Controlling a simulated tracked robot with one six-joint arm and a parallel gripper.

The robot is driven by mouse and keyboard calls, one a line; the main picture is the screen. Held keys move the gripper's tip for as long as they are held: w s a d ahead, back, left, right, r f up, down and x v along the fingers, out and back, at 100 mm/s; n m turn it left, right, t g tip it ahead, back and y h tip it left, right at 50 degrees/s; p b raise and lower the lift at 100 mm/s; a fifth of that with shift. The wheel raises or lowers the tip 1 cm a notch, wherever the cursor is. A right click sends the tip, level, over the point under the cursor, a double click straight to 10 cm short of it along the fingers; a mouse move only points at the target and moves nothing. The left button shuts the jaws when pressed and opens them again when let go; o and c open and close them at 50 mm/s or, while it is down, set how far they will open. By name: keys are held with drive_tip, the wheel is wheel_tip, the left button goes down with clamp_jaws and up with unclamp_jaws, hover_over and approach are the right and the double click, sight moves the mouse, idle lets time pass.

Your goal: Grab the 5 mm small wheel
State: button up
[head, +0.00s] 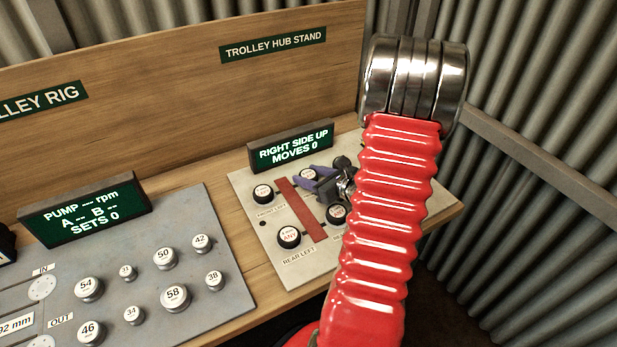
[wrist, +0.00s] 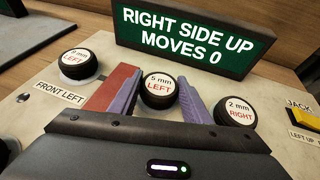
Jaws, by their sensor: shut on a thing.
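The 5 mm small wheel (wrist: 159,90), a black wheel with a white face marked "5 mm LEFT", stands between the two purple fingers of my gripper (wrist: 158,98) in the wrist view. The gripper is shut on it, with a finger at each side. In the head view the wheel (head: 308,174) is at the back of the trolley hub plate, partly covered by my gripper (head: 308,180). I cannot tell whether it is clear of the plate.
A wheel (wrist: 78,65) marked "LEFT" is to the left and a "2 mm RIGHT" wheel (wrist: 236,115) to the right. A red bar (head: 302,209) crosses the plate. The sign (head: 291,147) reading "RIGHT SIDE UP MOVES 0" stands close behind. A pump panel (head: 205,255) is at left.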

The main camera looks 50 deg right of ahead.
sight(309, 174)
drive_tip(key=shift+r, duration=0.15)
drive_tip(key=shift+r, duration=4.85)
